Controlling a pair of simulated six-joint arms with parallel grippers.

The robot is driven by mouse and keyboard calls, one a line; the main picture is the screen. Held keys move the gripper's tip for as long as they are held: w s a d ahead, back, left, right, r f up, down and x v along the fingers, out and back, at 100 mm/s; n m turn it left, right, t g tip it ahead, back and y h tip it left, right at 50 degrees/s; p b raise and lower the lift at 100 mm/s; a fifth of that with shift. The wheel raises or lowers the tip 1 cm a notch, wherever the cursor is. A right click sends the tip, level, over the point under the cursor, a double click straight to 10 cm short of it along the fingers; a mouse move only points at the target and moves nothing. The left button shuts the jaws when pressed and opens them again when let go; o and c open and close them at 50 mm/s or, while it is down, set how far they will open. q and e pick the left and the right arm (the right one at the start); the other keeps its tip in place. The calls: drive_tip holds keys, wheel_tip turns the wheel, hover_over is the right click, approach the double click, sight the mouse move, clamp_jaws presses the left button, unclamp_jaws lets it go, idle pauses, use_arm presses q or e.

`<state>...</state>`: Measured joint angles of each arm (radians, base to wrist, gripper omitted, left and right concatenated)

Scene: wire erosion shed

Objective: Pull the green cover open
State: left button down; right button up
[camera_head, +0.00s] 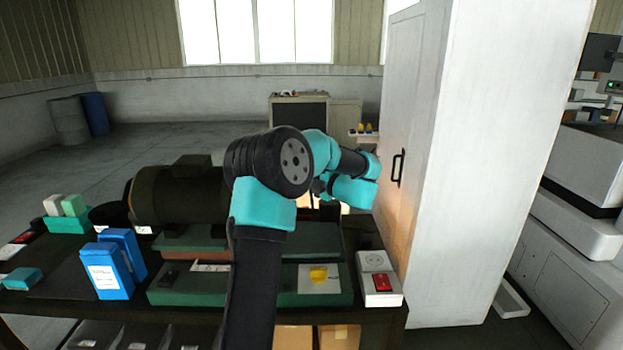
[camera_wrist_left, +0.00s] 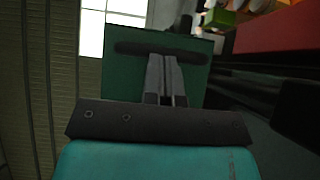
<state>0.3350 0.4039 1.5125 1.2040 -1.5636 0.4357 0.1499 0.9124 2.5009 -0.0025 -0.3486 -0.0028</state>
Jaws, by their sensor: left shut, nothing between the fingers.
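In the left wrist view, a flat dark green cover (camera_wrist_left: 195,86) with a long dark handle bar (camera_wrist_left: 190,52) faces my gripper. My left gripper (camera_wrist_left: 164,58) is shut and empty. Its two fingers lie close together, with the tips overlapping the lower edge of the handle in the picture; I cannot tell whether they touch it. In the head view my left arm rises through the middle and bends to the right; its gripper is hidden behind the arm links. I cannot make out the cover there. My right gripper is in neither view.
A dark motor-like machine (camera_head: 165,203) stands on the bench behind blue boxes (camera_head: 105,270). A control box with a red switch (camera_head: 380,290) sits at the bench's right end. A tall white cabinet (camera_head: 470,160) stands close on the right. Open floor lies behind left.

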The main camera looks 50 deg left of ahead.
use_arm(q)
drive_tip(key=w+d, duration=0.1)
drive_tip(key=d, duration=1.2)
idle(0.4)
